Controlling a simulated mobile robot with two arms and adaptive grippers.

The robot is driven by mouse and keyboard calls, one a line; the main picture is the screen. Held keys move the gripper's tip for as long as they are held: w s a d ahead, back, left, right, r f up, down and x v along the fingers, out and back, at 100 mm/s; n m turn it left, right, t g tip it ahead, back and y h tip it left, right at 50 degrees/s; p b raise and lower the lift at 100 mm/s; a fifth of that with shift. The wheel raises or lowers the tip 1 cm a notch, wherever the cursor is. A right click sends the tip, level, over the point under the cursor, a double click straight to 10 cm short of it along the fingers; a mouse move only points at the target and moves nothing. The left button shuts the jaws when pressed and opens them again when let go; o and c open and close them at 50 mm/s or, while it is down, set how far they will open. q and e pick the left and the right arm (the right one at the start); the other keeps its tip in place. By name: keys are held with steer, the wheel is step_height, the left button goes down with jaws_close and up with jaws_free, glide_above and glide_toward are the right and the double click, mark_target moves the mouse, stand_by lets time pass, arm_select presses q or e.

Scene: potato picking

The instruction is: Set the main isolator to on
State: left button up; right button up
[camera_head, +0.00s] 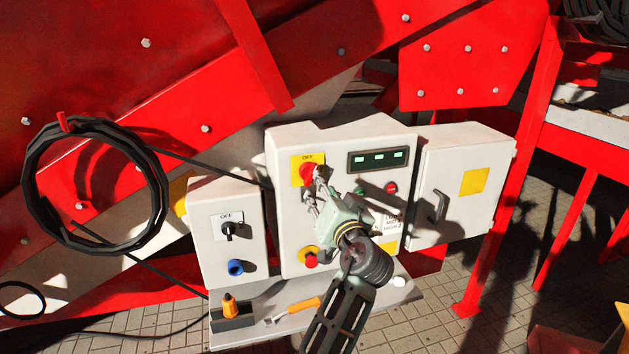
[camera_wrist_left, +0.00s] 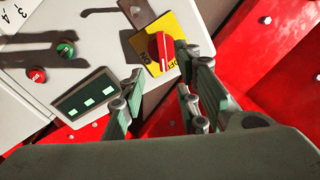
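The main isolator is a red rotary knob (camera_head: 308,174) on a yellow plate at the upper left of the middle grey cabinet (camera_head: 285,215). The plate reads OFF along its top in the head view. In the left wrist view the knob (camera_wrist_left: 160,52) stands near the fingertips, with ON and OFF lettering on either side of it. I cannot tell which mark the knob points at. My left gripper (camera_head: 314,192) is open at the knob and partly covers it; its fingers also show in the wrist view (camera_wrist_left: 158,80), spread apart. Contact is not clear. My right gripper is out of view.
The cabinet also has a display (camera_head: 377,160), a red button (camera_head: 391,188) and an emergency stop (camera_head: 311,261). A smaller box (camera_head: 206,250) with a black switch (camera_head: 229,229) is at left; a closed cabinet (camera_head: 455,215) is at right. Tools lie on the shelf (camera_head: 345,301) below.

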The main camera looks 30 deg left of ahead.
mark_target(312, 174)
arm_select(q)
steer(key=p+x, duration=0.1)
steer(key=x, duration=0.6)
steer(key=shift+w+a+r, duration=0.1)
steer(key=shift+a, duration=0.3)
jaws_close()
